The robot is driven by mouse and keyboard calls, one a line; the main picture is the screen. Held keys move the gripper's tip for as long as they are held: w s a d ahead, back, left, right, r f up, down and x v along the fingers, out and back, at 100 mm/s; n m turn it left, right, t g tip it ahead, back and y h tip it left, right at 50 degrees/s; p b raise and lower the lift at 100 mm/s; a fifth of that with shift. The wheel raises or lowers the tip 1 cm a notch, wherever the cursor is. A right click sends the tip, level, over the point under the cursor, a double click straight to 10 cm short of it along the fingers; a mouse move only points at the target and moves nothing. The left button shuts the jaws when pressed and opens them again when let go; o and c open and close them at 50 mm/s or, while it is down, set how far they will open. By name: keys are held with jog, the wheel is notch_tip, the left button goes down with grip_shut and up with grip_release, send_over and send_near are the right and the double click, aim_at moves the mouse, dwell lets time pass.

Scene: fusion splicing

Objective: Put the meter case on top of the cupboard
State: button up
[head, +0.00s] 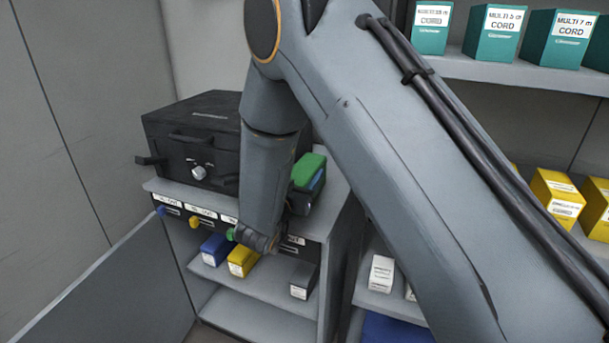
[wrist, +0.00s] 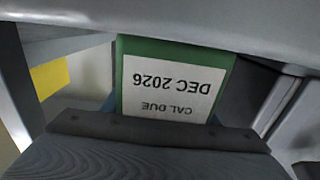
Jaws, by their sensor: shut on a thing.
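A green case (head: 309,169) with a blue part, which I take to be the meter case, shows just right of my forearm, at the right end of the cupboard top (head: 338,190). In the wrist view its green face (wrist: 122,80) carries a white label reading "CAL DUE DEC 2026", upside down. My gripper (wrist: 166,82) is shut on it. My forearm hides most of the gripper in the head view. I cannot tell whether the case touches the cupboard top or is held above it.
A black case (head: 215,125) with a handle and latch fills the left of the cupboard top. The cupboard door (head: 130,290) stands open at the left. Blue (head: 215,249) and yellow (head: 242,261) boxes sit inside. Shelves with teal boxes (head: 499,32) stand at the right.

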jog(key=o, duration=1.5)
jog(key=b+v, duration=0.1)
jog(key=v, duration=1.1)
